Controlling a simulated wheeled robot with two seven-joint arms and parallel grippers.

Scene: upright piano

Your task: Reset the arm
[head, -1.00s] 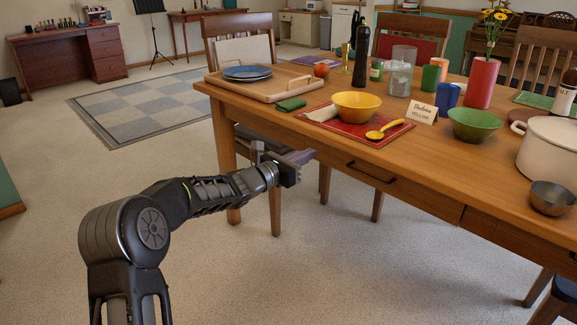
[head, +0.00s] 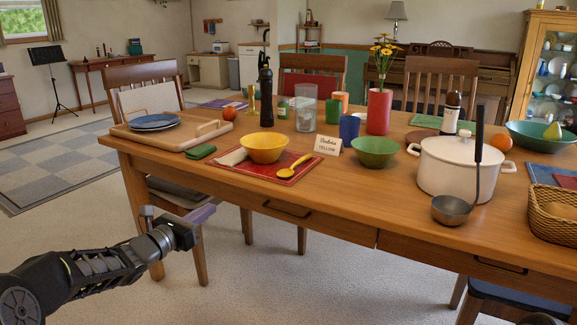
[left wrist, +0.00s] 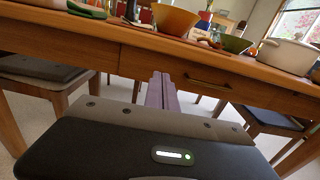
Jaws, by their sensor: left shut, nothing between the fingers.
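My left gripper (head: 206,213) is shut and empty. In the head view it is at the lower left, in front of the dining table's (head: 345,203) left end and below the level of the tabletop. In the left wrist view its purple fingers (left wrist: 162,92) lie together and point toward the table's front apron and drawer, with a gap visible between them and the table. My right gripper does not show.
The tabletop holds a wooden tray (head: 119,130), a yellow bowl (head: 264,148), a green bowl (head: 376,152), a white pot (head: 460,168), a ladle (head: 452,209) and a basket (head: 555,214). Chairs stand around it. Open carpet (head: 300,285) lies in front.

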